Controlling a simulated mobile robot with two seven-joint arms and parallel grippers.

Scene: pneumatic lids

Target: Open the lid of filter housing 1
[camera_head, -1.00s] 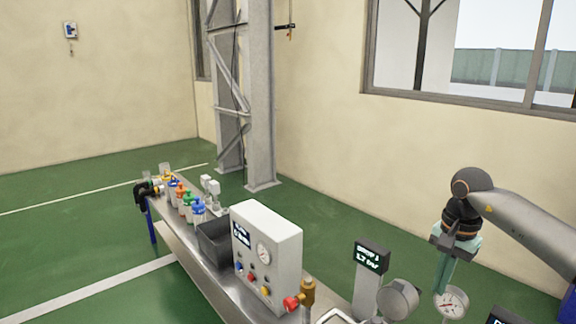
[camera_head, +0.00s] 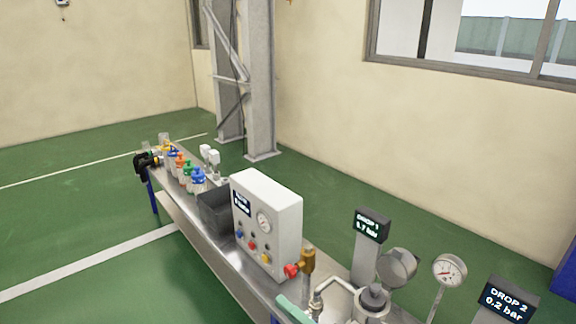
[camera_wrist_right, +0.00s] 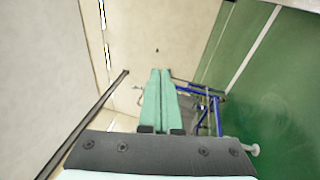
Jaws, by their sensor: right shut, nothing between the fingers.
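A metal housing with a round top and dark knob (camera_head: 374,300) stands at the bottom edge of the head view, below the DROP 1 display (camera_head: 371,225). It appears to be filter housing 1; its lower part is cut off and its lid looks down. My right gripper shows only as mint-green fingers (camera_head: 292,308) at the bottom edge, left of the housing and apart from it in the picture. In the right wrist view the right gripper's fingers (camera_wrist_right: 160,78) are together with nothing between them. My left gripper is not in view.
A gauge (camera_head: 449,271) and the DROP 2 display (camera_head: 507,300), reading 0.2 bar, stand to the right.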

